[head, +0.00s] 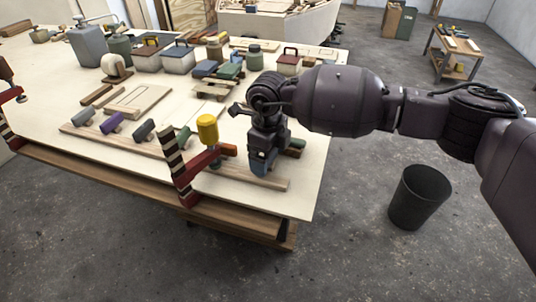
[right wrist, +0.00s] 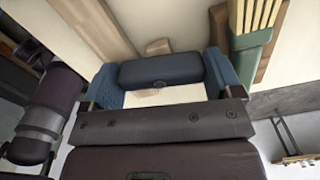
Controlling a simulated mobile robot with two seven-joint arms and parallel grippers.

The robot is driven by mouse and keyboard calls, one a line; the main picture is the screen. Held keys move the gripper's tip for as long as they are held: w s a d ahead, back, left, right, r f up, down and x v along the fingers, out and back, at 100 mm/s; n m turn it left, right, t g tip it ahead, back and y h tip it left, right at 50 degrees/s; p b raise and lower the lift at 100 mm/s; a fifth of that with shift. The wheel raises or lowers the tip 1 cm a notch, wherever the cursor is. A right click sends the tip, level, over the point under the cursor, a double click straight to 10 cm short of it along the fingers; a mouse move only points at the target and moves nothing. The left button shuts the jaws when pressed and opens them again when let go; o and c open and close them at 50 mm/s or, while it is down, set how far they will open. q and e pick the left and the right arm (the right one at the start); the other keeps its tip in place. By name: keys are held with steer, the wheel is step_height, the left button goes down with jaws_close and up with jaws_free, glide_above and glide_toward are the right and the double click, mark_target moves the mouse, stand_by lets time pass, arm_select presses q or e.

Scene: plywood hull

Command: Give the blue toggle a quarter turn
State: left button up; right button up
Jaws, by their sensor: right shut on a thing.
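The blue toggle is a dark slate-blue rounded bar (right wrist: 160,69), seen in the right wrist view between two blue finger pads, with a pad at each end. My right gripper (head: 262,164) points down over the right end of a wooden rail (head: 222,175) near the table's front edge. It is shut on the toggle. In the head view the fingers and wrist hide the toggle, so its angle on the rail is hard to tell there. My left gripper is not in view.
Other toggles share the rail: grey (head: 83,117), purple (head: 111,122), dark grey (head: 144,129) and green (head: 183,137). Boxes and cans fill the table's back. A black bin (head: 418,197) stands on the floor.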

steer(key=shift+n, duration=0.6)
steer(key=o, duration=0.6)
steer(key=shift+o, duration=0.7)
